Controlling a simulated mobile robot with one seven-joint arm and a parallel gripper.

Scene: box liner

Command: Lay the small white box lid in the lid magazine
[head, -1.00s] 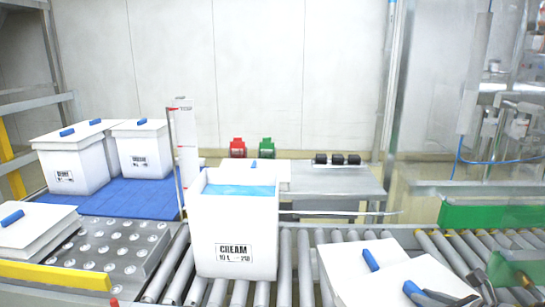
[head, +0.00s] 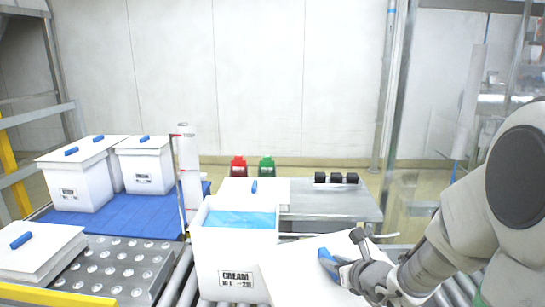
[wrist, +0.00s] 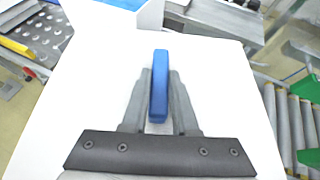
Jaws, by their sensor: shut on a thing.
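The white box lid (head: 300,268), a flat square plate with a blue handle, is in front of my arm, right of the cream box. My gripper (head: 340,268) is shut on its blue handle. In the wrist view the fingers grip the handle (wrist: 159,85), and the white lid (wrist: 95,85) fills most of the picture. Whether it touches the rollers is hidden. Other white lids are a stack at the left (head: 38,258) and one behind the cream box (head: 277,188). I cannot tell which place is the lid magazine.
An open white box marked CREAM (head: 235,262) with a blue liner stands on the rollers beside the lid. Closed white boxes (head: 145,165) stand on a blue mat at the left. A thin upright post (head: 188,165) rises by the box. A grey table (head: 330,205) is behind.

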